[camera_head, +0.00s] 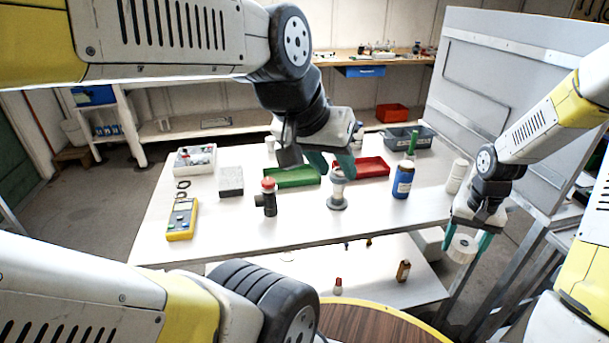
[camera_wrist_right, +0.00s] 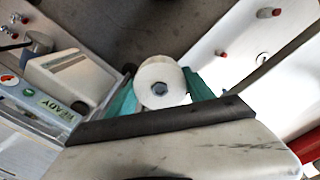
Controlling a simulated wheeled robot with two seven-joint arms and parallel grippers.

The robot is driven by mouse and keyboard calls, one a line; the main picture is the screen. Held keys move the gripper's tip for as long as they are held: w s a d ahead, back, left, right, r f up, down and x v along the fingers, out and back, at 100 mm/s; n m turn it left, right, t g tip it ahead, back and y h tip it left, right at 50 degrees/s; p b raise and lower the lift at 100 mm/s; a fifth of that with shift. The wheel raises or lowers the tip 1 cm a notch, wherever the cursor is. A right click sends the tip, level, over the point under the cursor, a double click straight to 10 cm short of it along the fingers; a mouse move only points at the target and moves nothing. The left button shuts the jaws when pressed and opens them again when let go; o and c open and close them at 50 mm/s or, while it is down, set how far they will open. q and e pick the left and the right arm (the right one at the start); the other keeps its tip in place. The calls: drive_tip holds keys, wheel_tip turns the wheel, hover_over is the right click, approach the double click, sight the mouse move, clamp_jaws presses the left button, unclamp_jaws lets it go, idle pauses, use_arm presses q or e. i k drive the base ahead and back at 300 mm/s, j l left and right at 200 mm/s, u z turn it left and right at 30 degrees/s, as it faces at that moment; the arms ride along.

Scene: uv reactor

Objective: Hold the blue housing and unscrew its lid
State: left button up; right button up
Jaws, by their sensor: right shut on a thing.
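A blue cylinder (camera_head: 402,182) with a pale label, the only thing that looks like the blue housing, stands upright on the table, right of centre. My right gripper (camera_head: 464,243) is shut on a white round piece (camera_head: 461,249), off the table's right front edge. In the right wrist view this piece (camera_wrist_right: 161,83) sits between the teal fingers and shows a dark bluish centre; whether it is a lid I cannot tell. My left gripper (camera_head: 333,163) points down with fingers apart, above or around the top of a grey-white flanged piece (camera_head: 337,193). Contact there is unclear.
A white bottle (camera_head: 457,176) stands right of the blue cylinder. A grey panel (camera_head: 500,95) bounds the right.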

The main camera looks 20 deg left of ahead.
sight(402, 181)
drive_tip(key=j+u, duration=0.15)
drive_tip(key=u, duration=0.9)
drive_tip(key=i+j+u, duration=0.1)
drive_tip(key=i+l, duration=0.15)
drive_tip(key=i, duration=0.4)
